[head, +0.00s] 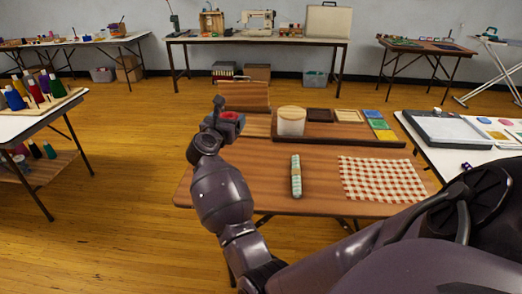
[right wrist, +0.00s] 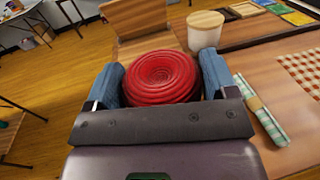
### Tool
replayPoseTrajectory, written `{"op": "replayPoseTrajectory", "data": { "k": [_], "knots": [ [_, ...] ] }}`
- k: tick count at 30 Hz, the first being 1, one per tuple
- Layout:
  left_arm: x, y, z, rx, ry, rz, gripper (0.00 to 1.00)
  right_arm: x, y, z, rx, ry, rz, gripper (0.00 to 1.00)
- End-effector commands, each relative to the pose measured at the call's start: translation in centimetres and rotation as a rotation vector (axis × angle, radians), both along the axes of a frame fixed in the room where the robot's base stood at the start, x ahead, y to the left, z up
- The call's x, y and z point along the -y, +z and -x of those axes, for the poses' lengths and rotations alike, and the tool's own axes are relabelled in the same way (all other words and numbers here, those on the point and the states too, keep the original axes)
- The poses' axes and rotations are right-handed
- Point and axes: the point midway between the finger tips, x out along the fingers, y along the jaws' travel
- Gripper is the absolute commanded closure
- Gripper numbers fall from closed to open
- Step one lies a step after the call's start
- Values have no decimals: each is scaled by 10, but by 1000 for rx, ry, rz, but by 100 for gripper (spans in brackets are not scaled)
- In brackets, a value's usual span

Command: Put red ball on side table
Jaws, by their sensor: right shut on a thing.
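The red ball (right wrist: 162,78) looks like a round, ridged red coil. It sits between the blue-grey fingers of my right gripper (right wrist: 160,72), which is shut on it. In the head view, my right gripper (head: 229,120) is raised near the left edge of the wooden table (head: 240,182), with a bit of red ball (head: 230,115) showing between its fingers. No table is plainly marked as the side table; one table (head: 14,128) with thread spools stands at the left, and a white-topped table (head: 446,150) at the right. My left gripper is out of view.
On the wooden table are a lidded white canister (head: 291,123), a patterned roll (head: 296,176), a red checked cloth (head: 382,180) and a tray (head: 338,138) with coloured squares. A wooden chair (head: 243,97) stands behind it. Open floor (head: 120,190) lies to the left.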

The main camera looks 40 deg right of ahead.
Motion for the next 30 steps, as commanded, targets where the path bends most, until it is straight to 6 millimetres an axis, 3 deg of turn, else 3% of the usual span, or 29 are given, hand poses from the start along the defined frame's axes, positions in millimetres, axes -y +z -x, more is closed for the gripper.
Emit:
{"op": "replayPoseTrajectory", "data": {
  "k": [6, 15, 19, 26, 30],
  "knots": [
    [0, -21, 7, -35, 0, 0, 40, 1, -51, 0, -15, 0, 2, 45],
    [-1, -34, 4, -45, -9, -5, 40, 1, -115, 1, -14, 1, 1, 45],
    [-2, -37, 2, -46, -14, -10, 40, 1, -133, 1, -12, 1, 2, 45],
    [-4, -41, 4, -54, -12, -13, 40, 0, -145, 0, -5, 1, 1, 45],
    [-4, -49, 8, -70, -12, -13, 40, 1, -168, 1, -11, 0, 1, 45]
  ]
}}
